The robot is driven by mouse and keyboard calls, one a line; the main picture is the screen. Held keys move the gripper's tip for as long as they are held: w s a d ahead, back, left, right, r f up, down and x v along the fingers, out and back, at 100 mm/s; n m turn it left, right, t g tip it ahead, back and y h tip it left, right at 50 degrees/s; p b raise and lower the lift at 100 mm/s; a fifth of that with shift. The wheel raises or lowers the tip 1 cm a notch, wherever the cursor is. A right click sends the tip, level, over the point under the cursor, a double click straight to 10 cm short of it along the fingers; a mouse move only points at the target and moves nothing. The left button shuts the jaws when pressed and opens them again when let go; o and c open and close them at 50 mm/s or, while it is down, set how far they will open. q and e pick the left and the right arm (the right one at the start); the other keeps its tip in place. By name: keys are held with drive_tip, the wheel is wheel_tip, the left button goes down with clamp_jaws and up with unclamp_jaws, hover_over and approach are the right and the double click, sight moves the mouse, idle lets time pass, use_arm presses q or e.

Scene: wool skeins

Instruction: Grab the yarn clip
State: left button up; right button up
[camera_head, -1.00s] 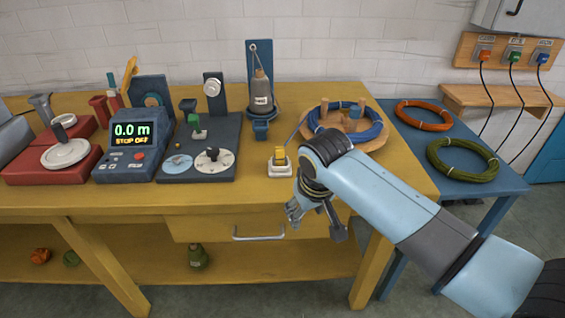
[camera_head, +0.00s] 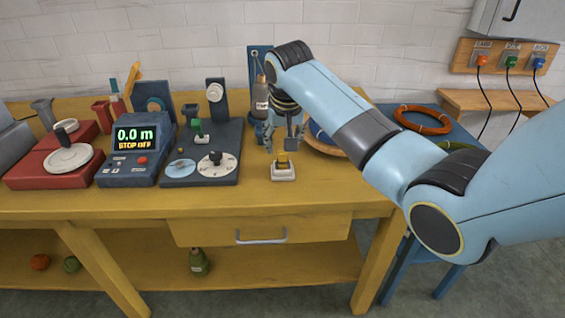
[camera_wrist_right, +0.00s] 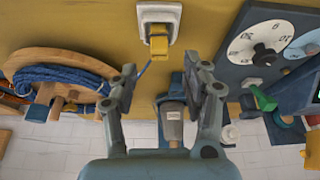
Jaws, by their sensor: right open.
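The yarn clip appears to be the small yellow piece (camera_head: 283,160) on a white base (camera_head: 283,174) near the table's front edge. In the right wrist view the yellow clip (camera_wrist_right: 158,44) is at the top centre, with a blue strand near it. My right gripper (camera_head: 284,148) is above and just behind the clip, fingers pointing down. In the wrist view my open right gripper (camera_wrist_right: 166,80) has its two fingers apart, with nothing held between them and the clip just beyond the tips. My left gripper is not in view.
A dial panel (camera_head: 228,160) and a display box (camera_head: 137,152) reading 0.0 m stand to the left. A wooden ring holder with blue yarn (camera_wrist_right: 62,72) is close by, partly hidden by my arm in the head view. A grey bottle (camera_wrist_right: 173,125) stands behind the clip.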

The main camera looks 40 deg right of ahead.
sight(282, 152)
drive_tip(key=b+x, duration=0.1)
drive_tip(key=x, duration=0.4)
drive_tip(key=shift+f, duration=0.45)
drive_tip(key=shift+s, duration=0.1)
drive_tip(key=c, duration=0.9)
drive_tip(key=shift+r, duration=0.15)
drive_tip(key=shift+c, duration=0.2)
